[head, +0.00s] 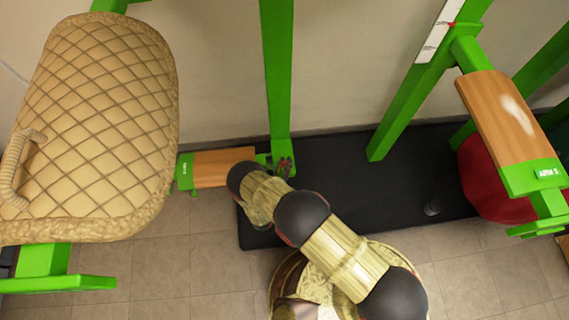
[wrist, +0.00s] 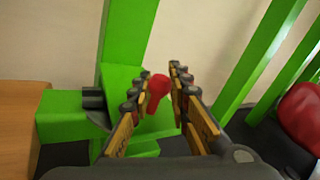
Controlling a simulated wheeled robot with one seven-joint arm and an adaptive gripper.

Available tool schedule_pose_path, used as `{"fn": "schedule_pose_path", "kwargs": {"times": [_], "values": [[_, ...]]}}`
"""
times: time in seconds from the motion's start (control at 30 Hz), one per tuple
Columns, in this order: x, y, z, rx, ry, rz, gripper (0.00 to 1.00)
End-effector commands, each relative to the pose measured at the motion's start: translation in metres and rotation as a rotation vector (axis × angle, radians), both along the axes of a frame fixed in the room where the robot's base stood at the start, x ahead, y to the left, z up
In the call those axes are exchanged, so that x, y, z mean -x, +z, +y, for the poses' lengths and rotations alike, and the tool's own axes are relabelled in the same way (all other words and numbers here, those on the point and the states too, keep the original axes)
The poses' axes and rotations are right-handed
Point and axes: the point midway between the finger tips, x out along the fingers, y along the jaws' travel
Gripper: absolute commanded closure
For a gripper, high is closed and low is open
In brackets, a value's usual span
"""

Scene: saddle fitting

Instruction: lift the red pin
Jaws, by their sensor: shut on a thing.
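The red pin (wrist: 157,92) shows in the wrist view between my gripper's fingers, with a rounded red head. My gripper (wrist: 158,80) is shut on it, one finger on each side. The pin sits against a green post and bracket (wrist: 120,75); its lower part is hidden by the fingers, and I cannot tell how deep it sits. In the head view my gripper (head: 284,168) is at the foot of the green upright (head: 278,80), where the pin is too small to make out clearly.
A wooden-topped green arm (head: 222,167) lies left of my gripper. A quilted tan saddle pad (head: 95,120) stands at left. At right are another wood-topped arm (head: 508,115) and a red rounded object (head: 485,185). A black mat (head: 340,180) covers the floor.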

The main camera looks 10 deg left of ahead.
Motion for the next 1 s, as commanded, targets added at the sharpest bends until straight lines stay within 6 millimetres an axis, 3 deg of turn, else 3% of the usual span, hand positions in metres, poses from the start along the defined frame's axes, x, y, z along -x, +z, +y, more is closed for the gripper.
{"fn": "schedule_pose_path", "kwargs": {"times": [0.17,0.43,0.7,0.73,1.0], "values": [[0.001,0.001,-0.001,0.001,-0.001,0.001,1.00],[0.000,0.022,0.000,0.001,-0.001,0.001,1.00],[0.000,0.022,-0.001,0.002,-0.001,0.000,1.00],[0.000,0.022,-0.001,0.002,-0.001,0.000,0.80],[0.000,0.022,0.000,0.001,-0.001,0.000,0.65]]}}
